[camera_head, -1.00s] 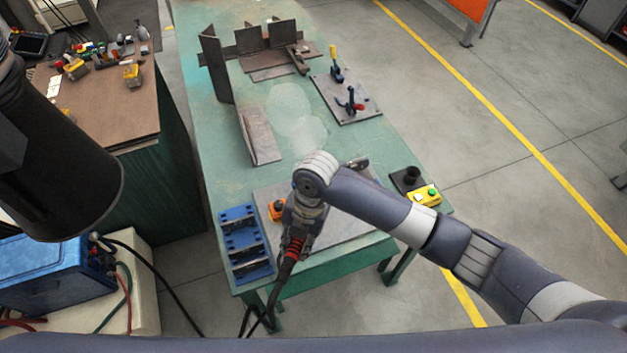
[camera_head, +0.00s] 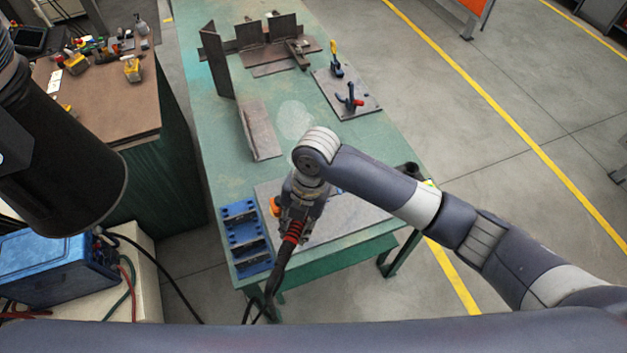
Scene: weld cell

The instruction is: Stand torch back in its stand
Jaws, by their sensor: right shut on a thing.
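My right gripper (camera_head: 299,208) is over the near part of the green table, below the wrist of my right arm. It is shut on the torch, whose red-ringed cable end (camera_head: 292,233) shows below it. The black cable runs down over the table's near edge. The torch's front end is hidden behind my gripper and arm. A black cup-like holder (camera_head: 410,170), possibly the stand, is at the right table edge, mostly hidden by my right forearm. The torch is apart from it. My left gripper is out of view.
A blue slotted block (camera_head: 240,216) is left of my right gripper, and an orange item (camera_head: 275,206) is close beside the gripper. A grey plate (camera_head: 345,226) lies below my arm. Toggle clamps (camera_head: 350,98) and steel plates (camera_head: 262,132) stand farther back on the table.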

